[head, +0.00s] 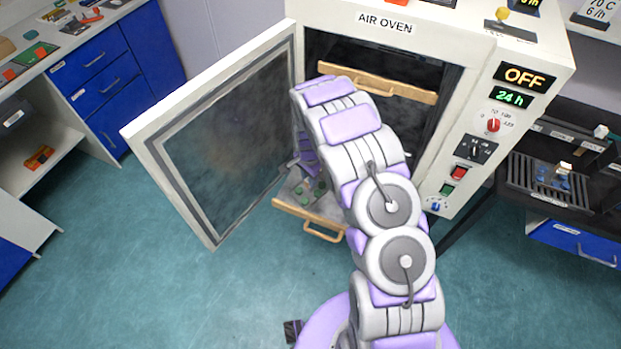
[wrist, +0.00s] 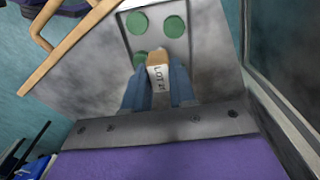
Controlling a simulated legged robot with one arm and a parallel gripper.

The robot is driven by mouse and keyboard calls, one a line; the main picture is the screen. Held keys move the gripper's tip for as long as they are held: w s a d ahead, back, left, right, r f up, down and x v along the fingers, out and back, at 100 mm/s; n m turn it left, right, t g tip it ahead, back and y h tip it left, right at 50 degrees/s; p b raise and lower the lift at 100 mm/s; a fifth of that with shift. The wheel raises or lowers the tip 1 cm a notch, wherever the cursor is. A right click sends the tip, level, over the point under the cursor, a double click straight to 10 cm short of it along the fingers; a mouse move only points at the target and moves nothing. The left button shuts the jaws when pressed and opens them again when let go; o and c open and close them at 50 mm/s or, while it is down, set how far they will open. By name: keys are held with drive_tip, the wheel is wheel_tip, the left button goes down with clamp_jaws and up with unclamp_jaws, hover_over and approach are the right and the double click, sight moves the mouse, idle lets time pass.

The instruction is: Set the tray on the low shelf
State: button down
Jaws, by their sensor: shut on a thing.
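The tray (wrist: 123,45) is a pale plate with green discs and a tan tab marked LOT. My gripper (wrist: 158,84) is shut on that tab, one blue-grey finger on each side. In the head view the tray (head: 309,190) is in the lower part of the oven opening, over the low shelf (head: 297,210), which is pulled partly out. The low shelf also shows in the wrist view as a grey surface (wrist: 82,78) under the tray. I cannot tell whether the tray touches it. My arm hides part of the tray and shelf in the head view.
The oven door (head: 215,135) stands open at the left, close to my gripper. An upper shelf with a wooden front (head: 385,85) is above the tray. The oven control panel (head: 480,140) is at the right. Open floor (head: 150,290) lies in front and to the left.

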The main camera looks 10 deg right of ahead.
drive_tip(key=shift+d, duration=0.55)
drive_tip(key=c, duration=1)
unclamp_jaws()
drive_tip(key=shift+d, duration=0.6)
drive_tip(key=shift+o, duration=0.4)
drive_tip(key=shift+a, duration=0.95)
drive_tip(key=r, duration=0.2)
drive_tip(key=d+r+p, duration=0.1)
drive_tip(key=r, duration=0.2)
drive_tip(key=shift+d+r+p, duration=0.25)
drive_tip(key=shift+r+p, duration=0.05)
drive_tip(key=s+r+n, duration=0.1)
drive_tip(key=s+r, duration=0.4)
drive_tip(key=r, duration=0.3)
drive_tip(key=s+r+n+p, duration=0.1)
drive_tip(key=s+r+n, duration=0.1)
drive_tip(key=s+r, duration=0.45)
drive_tip(key=s+r+n, duration=0.1)
drive_tip(key=s+r, duration=0.3)
drive_tip(key=r, duration=0.6)
drive_tip(key=s+r+n+g, duration=0.1)
drive_tip(key=s+r+n, duration=0.2)
drive_tip(key=s, duration=1)
drive_tip(key=s+r+n, duration=0.4)
drive_tip(key=s, duration=0.9)
drive_tip(key=shift+n+g, duration=0.3)
drive_tip(key=shift+g, duration=0.1)
